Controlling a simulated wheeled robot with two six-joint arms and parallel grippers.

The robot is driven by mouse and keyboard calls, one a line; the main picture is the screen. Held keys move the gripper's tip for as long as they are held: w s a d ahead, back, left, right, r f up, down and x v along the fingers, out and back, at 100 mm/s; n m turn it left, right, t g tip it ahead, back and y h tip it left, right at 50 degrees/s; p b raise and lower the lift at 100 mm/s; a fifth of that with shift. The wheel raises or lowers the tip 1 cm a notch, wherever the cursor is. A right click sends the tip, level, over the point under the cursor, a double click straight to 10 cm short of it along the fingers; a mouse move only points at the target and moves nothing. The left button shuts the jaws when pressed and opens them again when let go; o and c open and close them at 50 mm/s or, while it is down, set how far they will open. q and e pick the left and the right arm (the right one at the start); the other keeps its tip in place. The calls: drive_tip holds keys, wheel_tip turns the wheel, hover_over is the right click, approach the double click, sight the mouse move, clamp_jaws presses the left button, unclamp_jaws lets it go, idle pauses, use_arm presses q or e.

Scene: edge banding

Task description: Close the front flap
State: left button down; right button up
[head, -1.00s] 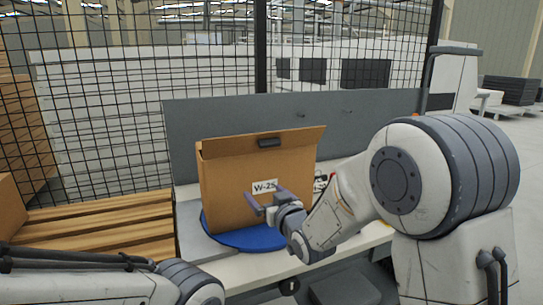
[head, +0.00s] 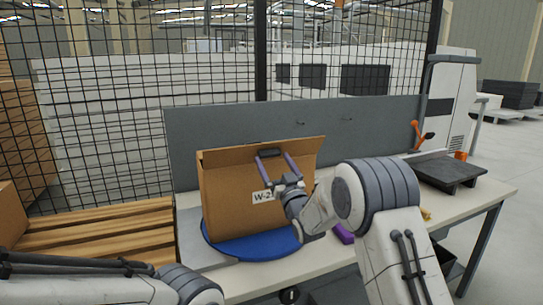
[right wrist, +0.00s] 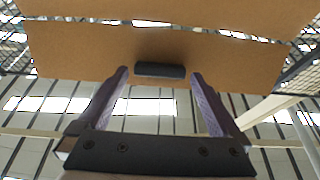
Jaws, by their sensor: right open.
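A brown cardboard box (head: 230,208) labelled W-25 stands upright on a blue turntable (head: 255,243). A flap (head: 225,158) runs along its top front edge and leans outward; it fills the upper part of the right wrist view (right wrist: 80,58). A dark block (right wrist: 160,70) is on this flap. My right gripper (head: 272,156) is open in front of the box, raised to flap height. In the right wrist view its fingers (right wrist: 160,76) point at the flap, one on each side of the block. I cannot tell whether they touch. My left gripper is out of view.
The turntable sits on a pale workbench (head: 245,280) with a grey back panel (head: 370,125). A dark tray (head: 447,172) and an orange tool (head: 417,133) are at the right. Wooden slats (head: 100,235) lie to the left, and a mesh fence (head: 110,100) stands behind.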

drive_tip(key=shift+w+a+r, duration=0.25)
drive_tip(key=shift+w, duration=0.3)
